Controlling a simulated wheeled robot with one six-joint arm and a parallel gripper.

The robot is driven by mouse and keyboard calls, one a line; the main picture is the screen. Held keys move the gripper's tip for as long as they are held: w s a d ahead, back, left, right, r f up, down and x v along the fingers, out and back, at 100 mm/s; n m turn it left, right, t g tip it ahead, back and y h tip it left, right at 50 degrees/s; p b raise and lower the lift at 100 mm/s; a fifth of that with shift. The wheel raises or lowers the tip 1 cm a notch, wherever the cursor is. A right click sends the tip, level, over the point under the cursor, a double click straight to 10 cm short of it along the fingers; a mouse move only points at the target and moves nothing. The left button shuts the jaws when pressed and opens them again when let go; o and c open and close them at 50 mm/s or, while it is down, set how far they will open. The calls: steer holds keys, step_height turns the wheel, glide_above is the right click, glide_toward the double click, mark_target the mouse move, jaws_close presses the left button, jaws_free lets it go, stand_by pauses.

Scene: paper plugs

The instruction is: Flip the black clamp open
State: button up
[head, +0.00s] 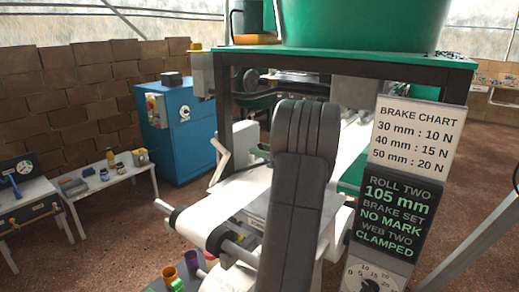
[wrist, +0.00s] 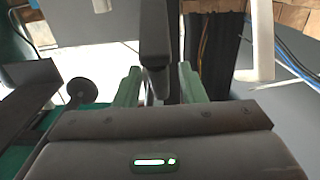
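In the wrist view my gripper (wrist: 159,72) has two pale green fingers standing apart, so it is open. A dark upright bar (wrist: 154,35) shows between and beyond the fingertips; it may be the black clamp, but I cannot tell for sure. A gap shows on each side of it, and I see no contact with the fingers. In the head view my own arm covers the middle of the machine, and my gripper is hidden behind it. I cannot make out the black clamp there. A sign (head: 392,215) reads "web two clamped".
A white paper web (head: 225,207) runs over a roller at the machine's front. A white lever (head: 220,158) stands at its left. A green tub (head: 365,22) sits on the dark frame above. A blue cabinet (head: 180,128) and a white bench (head: 105,178) stand left. Open floor lies between.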

steer(key=shift+w+a, duration=0.4)
steer(key=shift+a, duration=0.2)
jaws_close()
